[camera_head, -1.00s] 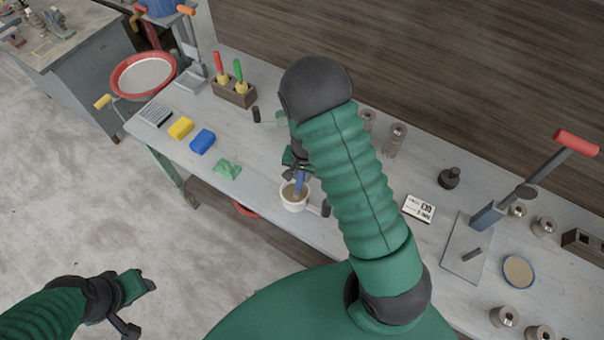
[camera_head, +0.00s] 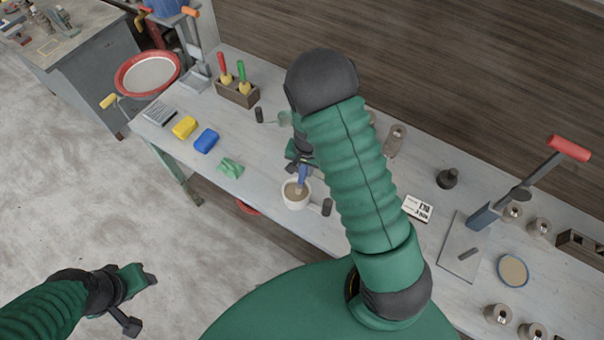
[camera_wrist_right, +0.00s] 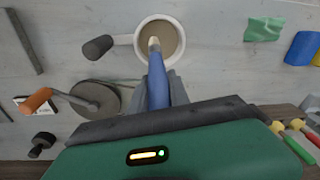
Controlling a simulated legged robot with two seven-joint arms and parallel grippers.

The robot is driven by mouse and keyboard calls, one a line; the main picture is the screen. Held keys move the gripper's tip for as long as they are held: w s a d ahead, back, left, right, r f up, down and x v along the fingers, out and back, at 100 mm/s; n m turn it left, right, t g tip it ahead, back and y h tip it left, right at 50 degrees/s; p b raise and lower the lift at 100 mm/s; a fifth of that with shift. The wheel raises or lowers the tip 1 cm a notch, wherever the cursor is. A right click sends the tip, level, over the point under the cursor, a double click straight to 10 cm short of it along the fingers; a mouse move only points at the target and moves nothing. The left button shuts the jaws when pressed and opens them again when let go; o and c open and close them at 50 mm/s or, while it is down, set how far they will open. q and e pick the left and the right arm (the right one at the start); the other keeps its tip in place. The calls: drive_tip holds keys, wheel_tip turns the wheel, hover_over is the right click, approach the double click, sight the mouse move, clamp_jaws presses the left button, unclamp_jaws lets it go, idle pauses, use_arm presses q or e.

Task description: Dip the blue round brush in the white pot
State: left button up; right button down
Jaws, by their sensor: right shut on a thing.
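The white pot (camera_head: 296,201) stands near the front edge of the bench and holds a greyish-brown liquid; it also shows in the right wrist view (camera_wrist_right: 182,56). My right gripper (camera_head: 302,165) is shut on the blue round brush (camera_head: 302,179), just above the pot. In the right wrist view the blue handle (camera_wrist_right: 158,88) points at the pot, and its pale tip (camera_wrist_right: 154,44) lies over or in the liquid; I cannot tell how deep. My left gripper (camera_head: 138,290) hangs over the floor at the lower left, empty, its fingers too unclear to judge.
A dark cylinder (camera_head: 326,207) stands right of the pot. A green cloth (camera_head: 230,168), blue block (camera_head: 206,140) and yellow block (camera_head: 185,127) lie to the left. A wooden holder (camera_head: 237,94) keeps red- and green-handled tools at the back. A lever press (camera_head: 487,216) stands right.

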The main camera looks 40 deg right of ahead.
drive_tip(key=shift+d+r+p, duration=0.1)
drive_tip(key=shift+r+p, duration=1.95)
drive_tip(key=shift+r, duration=0.7)
drive_tip(key=shift+f, duration=0.1)
